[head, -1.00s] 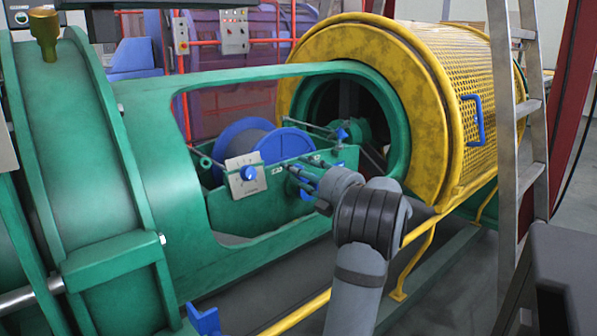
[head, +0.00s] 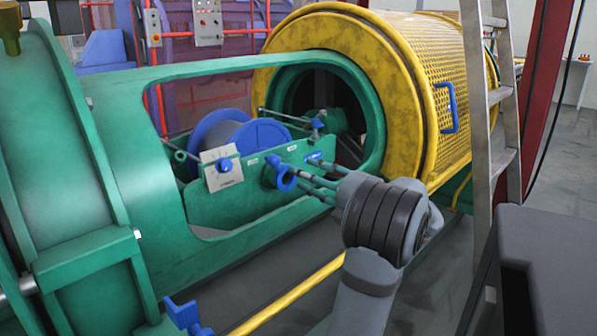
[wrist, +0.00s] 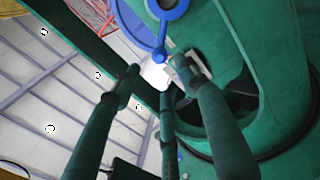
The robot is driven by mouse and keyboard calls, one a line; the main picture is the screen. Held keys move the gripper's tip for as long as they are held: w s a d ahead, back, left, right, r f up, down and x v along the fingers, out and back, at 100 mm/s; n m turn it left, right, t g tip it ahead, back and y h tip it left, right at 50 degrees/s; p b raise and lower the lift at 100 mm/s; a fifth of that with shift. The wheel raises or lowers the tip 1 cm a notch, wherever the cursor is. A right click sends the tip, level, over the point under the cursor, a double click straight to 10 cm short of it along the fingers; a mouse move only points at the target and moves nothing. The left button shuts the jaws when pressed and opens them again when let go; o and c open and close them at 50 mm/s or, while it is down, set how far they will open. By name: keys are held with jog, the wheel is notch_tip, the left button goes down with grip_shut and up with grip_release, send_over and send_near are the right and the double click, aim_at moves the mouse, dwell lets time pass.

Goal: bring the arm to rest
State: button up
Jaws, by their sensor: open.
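My gripper (head: 302,180) shows in the head view at the end of my grey arm, its slim dark fingers pointing left towards the green cradle (head: 240,197) in the strander's opening. The fingers are spread and hold nothing. A blue ring handle (head: 283,178) on the cradle's side is just beyond the fingertips. In the wrist view the fingers (wrist: 155,78) reach up from below, and the blue ring (wrist: 160,48) with its stem lies past their tips. They look apart from it, but the exact gap cannot be told.
A blue spool (head: 262,137) and a plate with a blue knob (head: 222,168) sit in the cradle. The yellow mesh guard (head: 405,95) stands behind my arm, and a ladder (head: 490,130) is at right. A yellow rail (head: 290,297) runs below. Floor shows at lower right.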

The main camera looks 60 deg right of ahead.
aim_at(279, 162)
dwell(0.3)
jog(key=x, duration=1.2)
jog(key=shift+w, duration=0.1)
